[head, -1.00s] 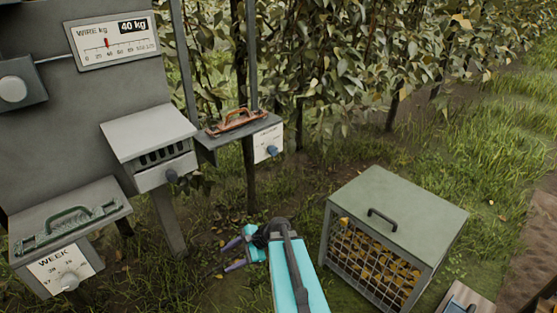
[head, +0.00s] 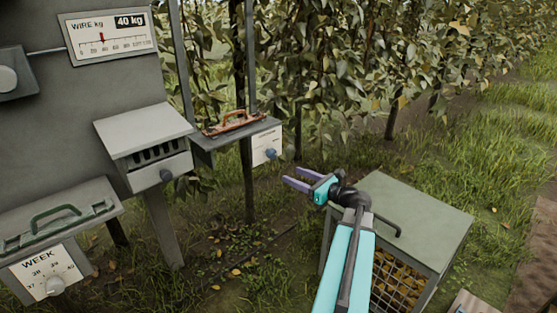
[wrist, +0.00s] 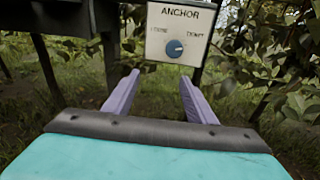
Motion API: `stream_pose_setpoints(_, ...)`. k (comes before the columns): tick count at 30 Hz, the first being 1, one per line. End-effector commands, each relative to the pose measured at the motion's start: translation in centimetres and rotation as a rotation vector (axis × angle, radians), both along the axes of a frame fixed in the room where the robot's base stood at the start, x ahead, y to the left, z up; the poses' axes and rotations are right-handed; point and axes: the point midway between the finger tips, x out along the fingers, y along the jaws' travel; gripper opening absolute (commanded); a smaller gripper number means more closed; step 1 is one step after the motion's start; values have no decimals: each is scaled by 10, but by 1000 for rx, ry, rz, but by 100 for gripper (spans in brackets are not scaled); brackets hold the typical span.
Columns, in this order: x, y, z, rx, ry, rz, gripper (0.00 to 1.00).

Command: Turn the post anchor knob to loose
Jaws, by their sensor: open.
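The anchor knob (head: 270,153) is a small blue round knob on a white plate (head: 262,141) on a grey box on the post. In the wrist view the knob shows ahead, above and between the fingertips (wrist: 158,76).
A green-grey crate (head: 425,200) with a mesh front and yellow contents stands under my arm. A box with a dark knob (head: 166,175) and a WEEK dial (head: 54,286) are at left. The gauge (head: 112,35) reads 40 kg. Leafy branches (wrist: 285,60) hang right of the plate.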

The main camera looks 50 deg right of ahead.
Motion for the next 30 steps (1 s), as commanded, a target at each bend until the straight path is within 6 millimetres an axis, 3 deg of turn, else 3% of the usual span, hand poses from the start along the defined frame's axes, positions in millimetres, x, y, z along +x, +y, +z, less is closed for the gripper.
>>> stream_pose_setpoints(1,-8,-11,8,16,-21,-22,51)
stream_pose_setpoints(6,-21,-26,24,53,-60,-53,51)
stream_pose_setpoints(17,-22,-26,26,56,-62,-55,51)
stream_pose_setpoints(23,-14,-26,25,55,-62,-53,51)
stream_pose_setpoints(30,10,-26,25,55,-62,-52,51)
